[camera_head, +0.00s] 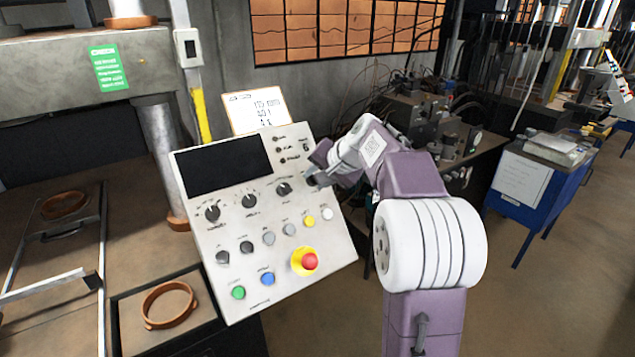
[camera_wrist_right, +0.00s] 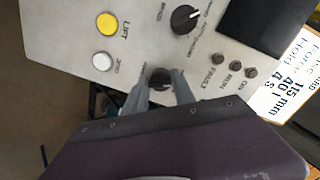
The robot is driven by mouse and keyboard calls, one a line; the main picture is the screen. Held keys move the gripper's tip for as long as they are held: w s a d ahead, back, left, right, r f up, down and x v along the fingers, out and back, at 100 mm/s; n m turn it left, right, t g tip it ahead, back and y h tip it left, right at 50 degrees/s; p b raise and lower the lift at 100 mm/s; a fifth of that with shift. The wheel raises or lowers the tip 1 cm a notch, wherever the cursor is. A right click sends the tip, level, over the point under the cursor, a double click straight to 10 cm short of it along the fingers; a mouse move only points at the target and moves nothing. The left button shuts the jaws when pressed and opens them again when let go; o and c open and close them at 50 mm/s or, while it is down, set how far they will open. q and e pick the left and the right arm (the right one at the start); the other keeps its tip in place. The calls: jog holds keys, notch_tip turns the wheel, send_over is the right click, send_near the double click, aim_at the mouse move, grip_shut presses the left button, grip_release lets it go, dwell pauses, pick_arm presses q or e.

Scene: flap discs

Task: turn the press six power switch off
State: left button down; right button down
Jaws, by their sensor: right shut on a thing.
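The press control panel (camera_head: 185,210) is a tilted light-grey box with a black screen. It carries a "6" marking near its upper right corner. My right gripper (camera_head: 315,179) is at the panel's right edge, below the "6". In the right wrist view my right gripper (camera_wrist_right: 160,90) is shut on a dark round switch knob (camera_wrist_right: 160,76), with one finger on each side. Its label and pointer position are hidden or too small to read, so I cannot tell whether it is on or off. The head view hides this knob behind the gripper. My left gripper is not in view.
Close by are a rotary knob (camera_head: 284,188), a white button (camera_head: 327,213), a yellow button (camera_head: 310,220) and a red emergency stop (camera_head: 310,261). A sign (camera_head: 257,109) stands behind the panel. A blue cabinet (camera_head: 525,185) stands at the right, with bare floor before it.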

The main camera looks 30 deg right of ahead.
jog(key=shift+n, duration=0.7)
jog(key=shift+r+n+b, duration=0.1)
jog(key=shift+n+b, duration=0.2)
jog(key=shift+b, duration=0.05)
jog(key=c, duration=1.1)
grip_release()
jog(key=shift+a, duration=0.1)
jog(key=shift+o, duration=0.2)
jog(key=v, duration=0.9)
jog(key=shift+b, duration=0.3)
jog(key=shift+w, duration=0.1)
